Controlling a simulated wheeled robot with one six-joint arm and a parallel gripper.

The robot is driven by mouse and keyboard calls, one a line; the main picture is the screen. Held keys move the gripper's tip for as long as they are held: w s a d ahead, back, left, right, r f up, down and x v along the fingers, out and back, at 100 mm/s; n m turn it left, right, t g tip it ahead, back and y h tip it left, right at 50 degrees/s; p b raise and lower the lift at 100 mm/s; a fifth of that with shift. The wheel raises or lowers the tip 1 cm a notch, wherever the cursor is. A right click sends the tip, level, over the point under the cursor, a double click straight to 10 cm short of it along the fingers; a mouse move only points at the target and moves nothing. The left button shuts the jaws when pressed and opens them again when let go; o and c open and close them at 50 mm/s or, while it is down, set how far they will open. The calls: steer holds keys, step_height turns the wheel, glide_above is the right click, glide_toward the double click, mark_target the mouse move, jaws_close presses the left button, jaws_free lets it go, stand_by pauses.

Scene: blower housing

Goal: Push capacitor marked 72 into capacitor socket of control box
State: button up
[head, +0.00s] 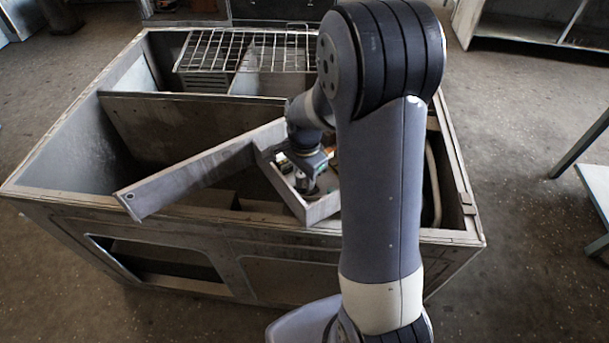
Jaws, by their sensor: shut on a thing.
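The control box (322,211) is a shallow grey open box at the front middle of the large housing. Its long grey door (190,177) is swung out to the left. Small parts, some of them green, show inside the box. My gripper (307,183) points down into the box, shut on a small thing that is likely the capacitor. The capacitor's outline and its 72 marking cannot be made out. The capacitor socket is hidden by my gripper and arm, so I cannot tell whether the two touch.
The open metal blower housing (45,196) surrounds the box with raised walls. A wire rack (245,50) lies over its back compartment. My arm hides much of the right side. Tables or shelves stand at the right edge and top right. The floor around is clear.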

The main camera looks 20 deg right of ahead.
steer(key=shift+f+b, duration=0.45)
steer(key=shift+f, duration=0.2)
steer(key=o, duration=0.9)
step_height(320, 180, up, 11)
steer(key=shift+f, duration=0.1)
step_height(320, 180, down, 11)
steer(key=shift+r, duration=0.2)
steer(key=shift+r+p, duration=0.35)
steer(key=shift+p, duration=0.05)
